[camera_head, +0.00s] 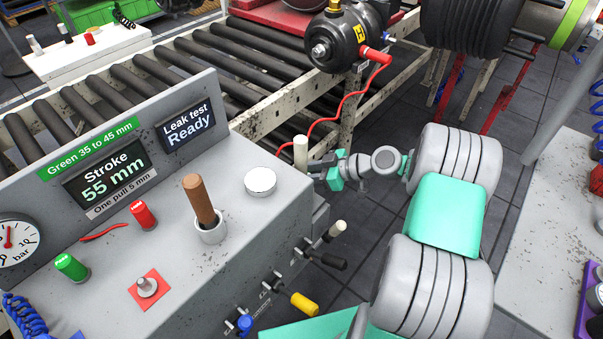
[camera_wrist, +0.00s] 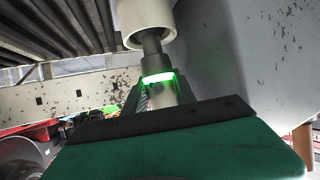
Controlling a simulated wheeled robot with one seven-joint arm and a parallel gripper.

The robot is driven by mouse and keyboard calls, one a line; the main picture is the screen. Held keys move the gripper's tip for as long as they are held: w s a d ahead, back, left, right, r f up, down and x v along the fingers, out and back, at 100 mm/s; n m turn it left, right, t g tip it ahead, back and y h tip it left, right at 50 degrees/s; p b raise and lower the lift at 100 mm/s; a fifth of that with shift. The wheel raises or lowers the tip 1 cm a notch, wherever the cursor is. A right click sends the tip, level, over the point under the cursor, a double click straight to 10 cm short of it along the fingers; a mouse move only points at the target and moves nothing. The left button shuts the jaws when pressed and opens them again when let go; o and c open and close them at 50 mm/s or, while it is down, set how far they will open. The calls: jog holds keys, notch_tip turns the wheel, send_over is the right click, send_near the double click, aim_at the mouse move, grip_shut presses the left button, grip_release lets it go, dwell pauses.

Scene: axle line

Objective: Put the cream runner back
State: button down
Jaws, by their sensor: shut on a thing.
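A cream cylinder (camera_head: 301,152) stands upright at my gripper (camera_head: 318,168), beyond the right edge of the grey console. In the wrist view, the cream cylinder (camera_wrist: 148,25) sits above a dark stem with a glowing green ring (camera_wrist: 158,77). My gripper (camera_wrist: 152,98) is shut around the lower stem, though its dark and green body hides much of the grip. A second cream-ended handle (camera_head: 337,229) sticks out of the console's side, below my gripper, beside a black handle (camera_head: 327,261), a yellow one (camera_head: 304,304) and a blue one (camera_head: 245,323).
The console (camera_head: 190,265) bears a brown handle in a cup (camera_head: 209,232), a white disc (camera_head: 261,180) and several buttons. A roller conveyor (camera_head: 240,85) with a black tank (camera_head: 350,38) and red hose lies behind. Dark floor (camera_head: 345,200) shows on the right.

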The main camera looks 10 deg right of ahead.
jog(key=c, duration=1)
grip_release()
jog(key=shift+o, duration=0.3)
jog(key=shift+s+f, duration=0.1)
